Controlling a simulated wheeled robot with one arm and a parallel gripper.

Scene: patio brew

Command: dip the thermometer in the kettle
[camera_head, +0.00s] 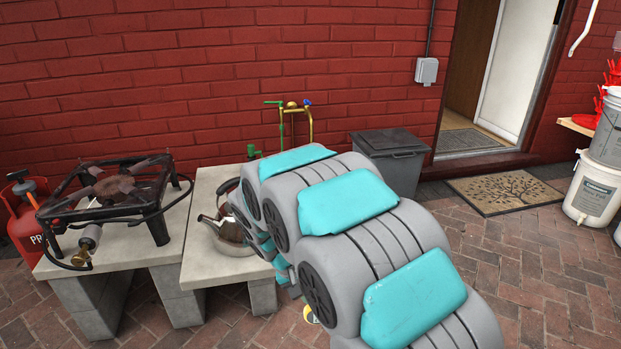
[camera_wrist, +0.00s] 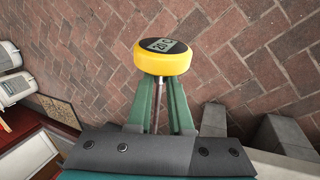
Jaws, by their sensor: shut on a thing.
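The steel kettle (camera_head: 228,232) stands on the right concrete slab, its spout to the left; my arm hides its right part. The thermometer has a round yellow head (camera_wrist: 163,62) with a small grey display and a thin metal probe. My gripper (camera_wrist: 161,88) is shut on the thermometer, with the head at the fingertips and the probe running back between the green fingers. In the head view a bit of the yellow head (camera_head: 310,315) shows below my arm, right of the slab and apart from the kettle. The fingers are mostly hidden there.
A black gas burner (camera_head: 108,195) stands on the left slab, with a red gas bottle (camera_head: 28,208) beside it. Taps (camera_head: 293,110) are on the brick wall behind. A grey bin (camera_head: 392,160) stands behind my arm. White buckets (camera_head: 592,195) stand far right.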

